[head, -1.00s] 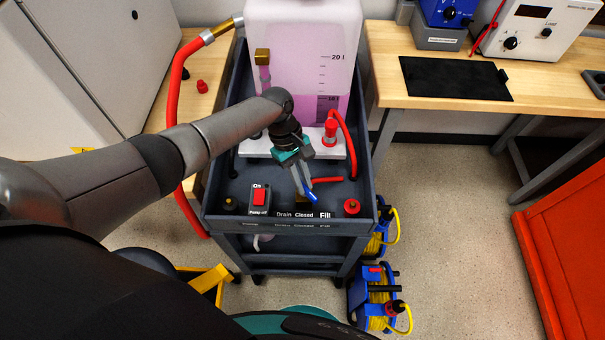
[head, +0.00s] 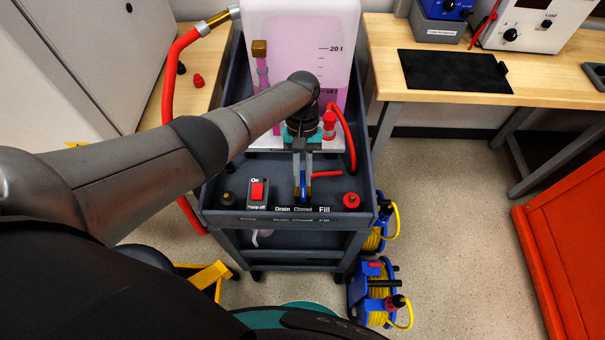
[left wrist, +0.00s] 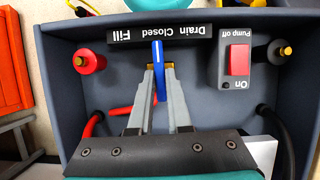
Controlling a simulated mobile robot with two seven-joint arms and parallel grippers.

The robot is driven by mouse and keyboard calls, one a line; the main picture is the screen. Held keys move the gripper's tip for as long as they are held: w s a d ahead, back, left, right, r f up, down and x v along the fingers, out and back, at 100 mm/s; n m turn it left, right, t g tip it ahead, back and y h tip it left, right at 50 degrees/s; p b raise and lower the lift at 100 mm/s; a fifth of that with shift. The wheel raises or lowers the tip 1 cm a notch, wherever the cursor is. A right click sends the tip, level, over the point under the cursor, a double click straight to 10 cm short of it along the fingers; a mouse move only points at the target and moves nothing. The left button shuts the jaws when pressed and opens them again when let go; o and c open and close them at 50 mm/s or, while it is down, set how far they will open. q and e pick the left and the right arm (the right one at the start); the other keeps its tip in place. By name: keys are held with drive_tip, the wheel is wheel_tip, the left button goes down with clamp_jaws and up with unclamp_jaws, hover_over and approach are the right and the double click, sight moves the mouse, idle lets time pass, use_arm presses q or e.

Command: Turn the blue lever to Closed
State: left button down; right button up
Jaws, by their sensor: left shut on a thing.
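The blue lever (head: 303,188) is on the grey cart's front panel, and its tip points at the word Closed on the label strip (head: 303,209). It also shows in the left wrist view (left wrist: 158,72), with its tip by Closed, between Drain and Fill. My left gripper (head: 302,190) is shut on the lever, one finger on each side; it also shows in the left wrist view (left wrist: 159,80). The lever's brass base is mostly hidden by the fingers. My right gripper is not in view.
A red pump switch (head: 258,191) is left of the lever, and a red-capped fitting (head: 351,201) is at its right. A tank of pink liquid (head: 300,40) stands behind on the cart (head: 366,185). A red hose (head: 171,90) runs down the cart's left side.

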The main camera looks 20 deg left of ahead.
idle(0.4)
use_arm(q)
drive_tip(key=c, duration=0.9)
unclamp_jaws()
drive_tip(key=shift+o, duration=0.2)
drive_tip(key=p+v, duration=0.2)
drive_tip(key=v, duration=1.3)
drive_tip(key=shift+r, duration=0.2)
drive_tip(key=shift+d, duration=0.15)
